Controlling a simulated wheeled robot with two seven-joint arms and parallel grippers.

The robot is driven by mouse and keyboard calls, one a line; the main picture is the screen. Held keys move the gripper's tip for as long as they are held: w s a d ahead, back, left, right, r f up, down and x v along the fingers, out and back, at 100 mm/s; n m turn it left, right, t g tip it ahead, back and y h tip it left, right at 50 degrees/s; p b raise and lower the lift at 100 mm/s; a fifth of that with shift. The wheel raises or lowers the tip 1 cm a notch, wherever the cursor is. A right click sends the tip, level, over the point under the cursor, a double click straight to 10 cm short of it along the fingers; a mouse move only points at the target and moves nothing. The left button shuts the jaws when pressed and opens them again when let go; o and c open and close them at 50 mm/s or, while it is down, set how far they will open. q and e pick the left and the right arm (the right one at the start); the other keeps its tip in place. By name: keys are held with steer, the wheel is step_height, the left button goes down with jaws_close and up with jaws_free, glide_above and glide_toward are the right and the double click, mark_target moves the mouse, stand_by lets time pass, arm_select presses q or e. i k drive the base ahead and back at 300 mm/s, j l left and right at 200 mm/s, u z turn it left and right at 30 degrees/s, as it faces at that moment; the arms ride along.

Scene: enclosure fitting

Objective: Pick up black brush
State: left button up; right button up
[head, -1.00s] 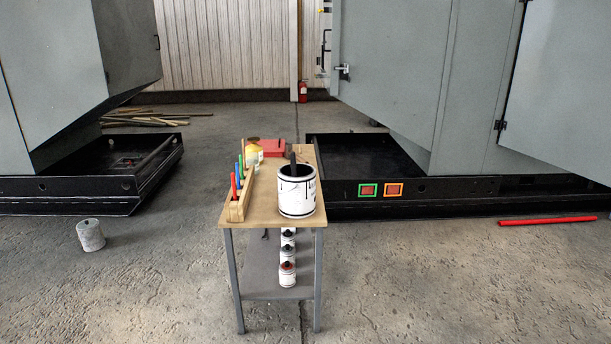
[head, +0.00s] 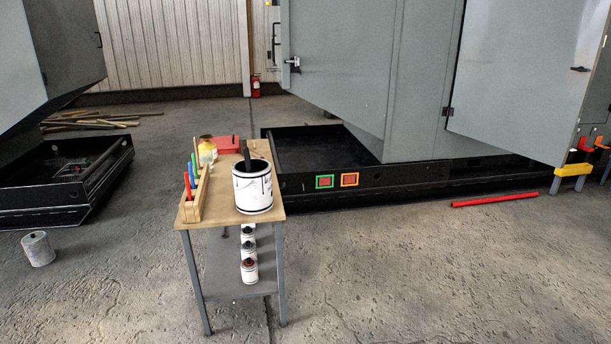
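The black brush (head: 247,158) stands in a white paint can (head: 253,191) with black rims, its dark handle sticking up above the can's opening. Its lower part is hidden inside the can. The can stands on the front right part of a small wooden-topped table (head: 222,212). Neither of my grippers shows in the head view.
A wooden holder (head: 193,207) with coloured handles, a yellow-topped jar (head: 207,150) and a red box (head: 228,144) share the tabletop. Several small cans (head: 249,270) stand on the lower shelf. A red bar (head: 494,200) lies at right. Floor in front is clear.

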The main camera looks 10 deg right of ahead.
mark_target(247, 158)
steer(key=k+l, duration=0.1)
steer(key=l, duration=0.3)
steer(key=k+l, duration=0.15)
steer(key=l, duration=0.25)
steer(key=k+l, duration=0.1)
steer(key=l, duration=0.3)
steer(key=k+l, duration=0.1)
steer(key=l, duration=0.35)
steer(key=k+l, duration=0.1)
steer(key=l, duration=0.3)
steer(key=l+u, duration=0.2)
steer(key=l, duration=1.9)
steer(key=i+l, duration=0.25)
steer(key=l, duration=0.15)
steer(key=i+l+u, duration=0.1)
steer(key=i+l, duration=0.45)
steer(key=l, duration=0.3)
steer(key=i+u, duration=0.2)
steer(key=i, duration=1.1)
steer(key=i+j, duration=0.3)
steer(key=j, duration=0.15)
steer(key=i+j+u, duration=0.1)
steer(key=i+j, duration=0.15)
steer(key=j, duration=0.25)
steer(key=i+j, duration=0.35)
steer(key=j, duration=0.55)
steer(key=i+j, duration=0.1)
steer(key=j, duration=0.45)
steer(key=u, duration=0.05)
